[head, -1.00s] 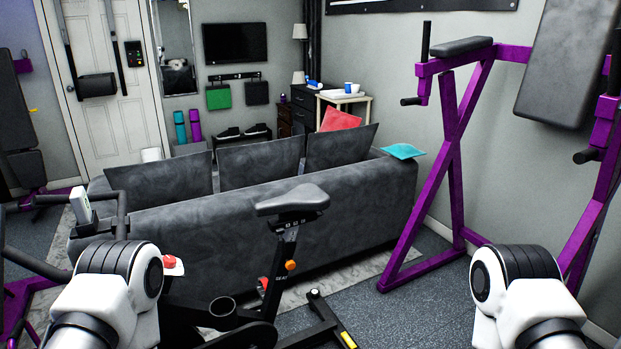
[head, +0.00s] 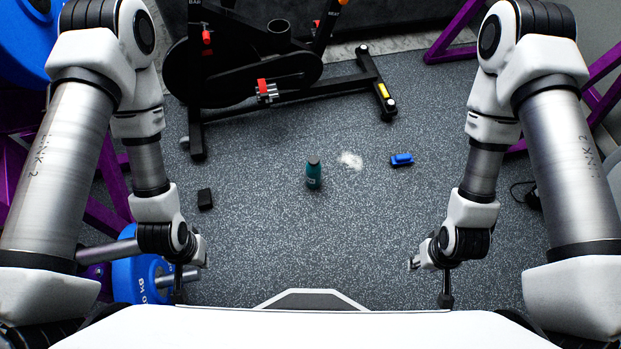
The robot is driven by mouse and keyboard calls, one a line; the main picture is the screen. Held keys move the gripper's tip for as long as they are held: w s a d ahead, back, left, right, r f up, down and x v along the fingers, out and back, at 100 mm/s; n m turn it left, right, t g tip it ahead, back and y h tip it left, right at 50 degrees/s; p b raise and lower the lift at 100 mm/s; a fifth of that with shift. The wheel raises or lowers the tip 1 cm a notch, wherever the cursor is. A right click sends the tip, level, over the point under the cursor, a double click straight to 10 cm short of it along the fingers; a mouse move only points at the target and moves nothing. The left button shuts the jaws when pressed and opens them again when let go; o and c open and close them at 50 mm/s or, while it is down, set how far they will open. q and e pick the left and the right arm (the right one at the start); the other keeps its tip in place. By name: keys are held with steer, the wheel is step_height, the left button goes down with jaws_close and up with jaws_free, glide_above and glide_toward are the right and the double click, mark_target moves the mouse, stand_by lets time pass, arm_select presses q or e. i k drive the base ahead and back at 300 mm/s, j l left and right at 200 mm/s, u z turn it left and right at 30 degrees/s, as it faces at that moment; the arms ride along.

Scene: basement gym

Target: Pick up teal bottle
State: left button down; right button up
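The teal bottle (head: 314,176) stands upright on the speckled grey floor, near the middle of the head view. My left gripper (head: 192,279) hangs at the lower left, well away from the bottle and nearer to me. My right gripper (head: 430,282) hangs at the lower right, also well away from it. Each gripper's fingers look spread apart, with nothing seen between them. Nothing hides the bottle.
A small black block (head: 205,199) lies left. The exercise bike's base (head: 290,95) stands behind. A blue weight plate (head: 140,279) is beside my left gripper. Floor before the bottle is clear.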

mark_target(313, 173)
steer(key=i+l+u, duration=0.2)
steer(key=i+l, duration=0.2)
steer(key=l, duration=0.25)
steer(key=i+l+u, duration=0.15)
steer(key=l, duration=0.2)
steer(key=i+l+u, duration=0.1)
steer(key=l, duration=0.25)
steer(key=i+l+u, duration=0.1)
steer(key=i+l, duration=0.15)
steer(key=l, duration=0.15)
